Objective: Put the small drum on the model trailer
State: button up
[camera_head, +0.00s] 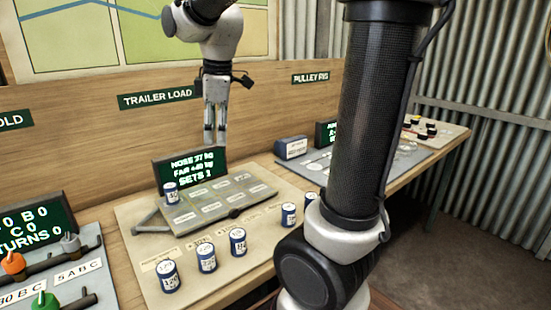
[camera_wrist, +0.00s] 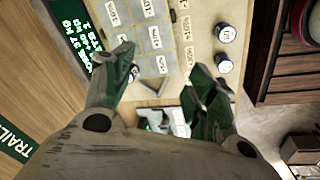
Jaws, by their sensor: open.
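The model trailer (camera_head: 236,212) is a grey flat bed with labelled cells and a drawbar at its left. One blue drum with a pale top (camera_head: 171,193) stands on its left end. Several similar drums, such as the front one (camera_head: 168,277) and the one near the middle (camera_head: 238,242), stand on the board in front of the trailer. I cannot tell by size which is the small drum. My gripper (camera_head: 215,140) is open and empty, hanging above and behind the trailer. The wrist view shows its spread fingers (camera_wrist: 163,68), the trailer (camera_wrist: 152,62) and drum tops (camera_wrist: 225,32).
Another station with orange and green knobs (camera_head: 14,263) is at the left. My arm hides part of the bench at the right.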

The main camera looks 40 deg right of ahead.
jog(key=s+d+f+m+t, duration=0.1)
jog(key=s+d+m, duration=0.1)
jog(key=s+m, duration=0.4)
jog(key=s+d+f+m+t, duration=0.1)
jog(key=s+d+f+m, duration=0.1)
jog(key=s+m, duration=0.4)
jog(key=s+d, duration=0.1)
jog(key=s, duration=0.4)
jog(key=shift+s, duration=0.35)
